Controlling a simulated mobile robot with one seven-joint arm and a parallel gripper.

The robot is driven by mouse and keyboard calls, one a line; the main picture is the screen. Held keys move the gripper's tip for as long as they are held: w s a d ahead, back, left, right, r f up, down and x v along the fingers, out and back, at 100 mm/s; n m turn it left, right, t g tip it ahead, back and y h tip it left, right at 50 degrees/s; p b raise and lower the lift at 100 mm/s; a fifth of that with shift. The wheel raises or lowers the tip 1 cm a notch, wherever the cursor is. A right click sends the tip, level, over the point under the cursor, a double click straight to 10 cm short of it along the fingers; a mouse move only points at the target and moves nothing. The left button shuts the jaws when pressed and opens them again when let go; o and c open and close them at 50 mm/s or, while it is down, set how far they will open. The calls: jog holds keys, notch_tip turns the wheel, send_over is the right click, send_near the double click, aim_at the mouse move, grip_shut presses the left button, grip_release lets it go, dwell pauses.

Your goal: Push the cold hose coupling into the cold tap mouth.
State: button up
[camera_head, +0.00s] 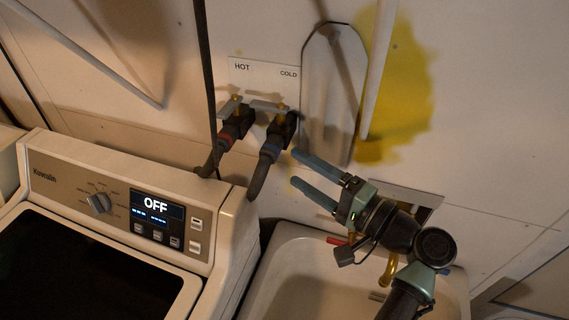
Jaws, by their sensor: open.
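The cold hose coupling (269,152), dark with a blue band, sits at the lower end of the cold tap (283,122), under the COLD label. The dark hose hangs from it behind the washing machine's edge. Whether the coupling is fully inside the tap mouth cannot be told at this size. My gripper (296,168) is open and empty. Its two long blue-grey fingers point left towards the cold coupling, with their tips just right of it and apparently apart from it.
The hot tap (238,115) and its red-banded coupling (226,140) stand close on the left. A washing machine (120,210) reading OFF is at lower left. An ironing board (334,90) leans on the wall behind. The sink (275,275) lies below my gripper.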

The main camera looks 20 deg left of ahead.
jog(key=b+v, duration=0.1)
jog(key=v, duration=0.5)
jog(key=shift+s+d, duration=0.2)
jog(key=shift+d, duration=0.15)
